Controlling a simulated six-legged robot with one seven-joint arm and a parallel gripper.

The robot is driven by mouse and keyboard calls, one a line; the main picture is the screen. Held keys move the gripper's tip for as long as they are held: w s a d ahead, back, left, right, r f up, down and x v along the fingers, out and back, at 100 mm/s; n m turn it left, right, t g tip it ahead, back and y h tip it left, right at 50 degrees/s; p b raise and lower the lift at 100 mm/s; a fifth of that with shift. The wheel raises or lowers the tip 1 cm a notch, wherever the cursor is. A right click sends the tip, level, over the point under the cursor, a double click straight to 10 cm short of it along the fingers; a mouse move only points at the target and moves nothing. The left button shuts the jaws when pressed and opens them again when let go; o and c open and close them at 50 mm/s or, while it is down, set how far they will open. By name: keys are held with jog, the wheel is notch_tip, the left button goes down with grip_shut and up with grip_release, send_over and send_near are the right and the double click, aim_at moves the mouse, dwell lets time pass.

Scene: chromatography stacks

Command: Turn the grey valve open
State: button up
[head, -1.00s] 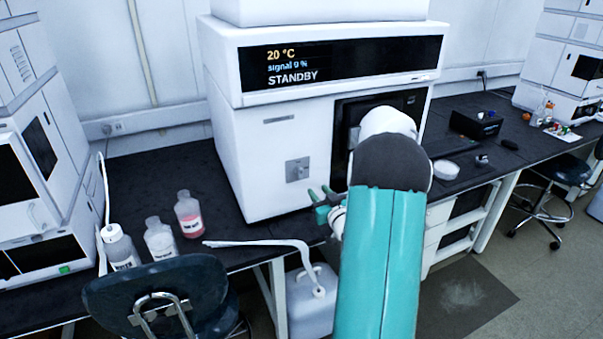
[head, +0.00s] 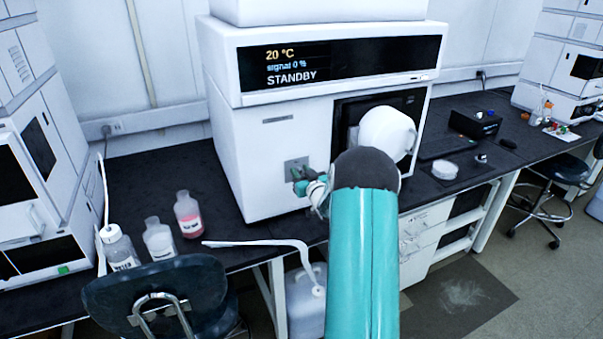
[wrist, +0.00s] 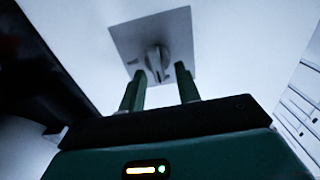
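The grey valve (wrist: 155,58) is a small knob on a square grey plate (wrist: 178,30) on the white instrument's front. In the head view the plate (head: 291,164) shows only in part, with my gripper in front of the knob. My gripper (wrist: 160,80) has two green fingers, spread apart with a gap between them. Their tips are just short of the knob or at its near edge; contact cannot be told. In the head view my gripper (head: 298,180) is right at the plate.
The white instrument (head: 262,130) has a display (head: 340,60) reading 20 °C, signal 0 %, STANDBY. Several bottles, one with pink liquid (head: 188,214), stand on the dark bench to the left. A dark chair (head: 165,295) is in front. A white jug (head: 305,300) is under the bench.

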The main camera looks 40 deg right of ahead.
jog(key=shift+c, duration=0.4)
jog(key=c, duration=0.6)
jog(key=shift+o, duration=0.2)
jog(key=shift+d+m, duration=0.1)
jog(key=shift+m, duration=0.4)
jog(key=m, duration=0.5)
jog(key=d+f+m, duration=0.1)
jog(key=m, duration=1)
jog(key=shift+s+d+f+m, duration=0.15)
jog(key=shift+s+f+m, duration=0.15)
jog(key=shift+m, duration=0.1)
jog(key=shift+w, duration=0.1)
